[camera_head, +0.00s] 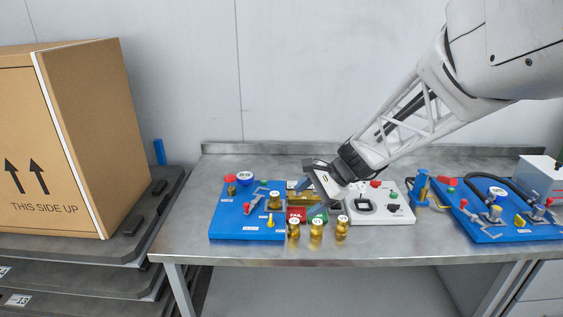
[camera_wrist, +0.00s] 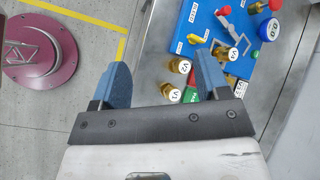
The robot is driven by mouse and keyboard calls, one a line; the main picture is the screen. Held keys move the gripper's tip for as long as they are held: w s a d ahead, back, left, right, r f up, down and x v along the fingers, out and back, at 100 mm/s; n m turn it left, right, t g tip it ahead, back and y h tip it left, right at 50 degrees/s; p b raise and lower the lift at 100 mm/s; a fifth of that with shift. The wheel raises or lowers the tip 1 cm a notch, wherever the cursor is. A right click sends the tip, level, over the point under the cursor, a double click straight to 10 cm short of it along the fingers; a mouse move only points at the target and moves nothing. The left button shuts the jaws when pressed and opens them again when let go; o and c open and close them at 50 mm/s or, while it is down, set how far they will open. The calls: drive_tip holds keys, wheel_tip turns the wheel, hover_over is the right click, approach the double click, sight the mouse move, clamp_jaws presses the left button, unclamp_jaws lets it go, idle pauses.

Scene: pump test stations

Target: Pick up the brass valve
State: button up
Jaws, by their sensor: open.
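Several brass valves with white-labelled tops are in view. Three stand in a row near the bench's front edge: the left (camera_head: 293,228), the middle (camera_head: 316,229) and the right one (camera_head: 342,227). Another brass valve (camera_head: 275,200) is on the left blue pump board (camera_head: 228,222). My gripper (camera_head: 312,199) is just behind the front row. Two front valves, one upper (camera_wrist: 181,66) and one lower (camera_wrist: 171,92), show beside the right finger. The third is not clearly seen there.
A red block (camera_head: 296,215) and a green block lie behind the front valves. A white control panel (camera_head: 382,214) is right of them. Another blue pump board (camera_head: 482,230) is farther right. A large cardboard box (camera_head: 100,140) stands left of the bench. Bare bench (camera_head: 190,225) lies at left.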

drive_tip(key=w+a+f+m+t+y, duration=0.1)
drive_tip(key=w+a+f+m, duration=0.15)
drive_tip(key=w, duration=0.35)
drive_tip(key=w+a+f+m+y, duration=0.1)
drive_tip(key=w+f+m+y, duration=0.1)
drive_tip(key=w+f+m, duration=0.3)
drive_tip(key=m+t+y, duration=0.2)
approach(276, 194)
drive_tip(key=x, duration=0.5)
drive_tip(key=shift+w+r, duration=0.1)
drive_tip(key=shift+w, duration=0.05)
drive_tip(key=shift+x, duration=1.25)
drive_tip(key=shift+x, duration=2.55)
drive_tip(key=c, duration=1.1)
drive_tip(key=shift+c, duration=0.2)
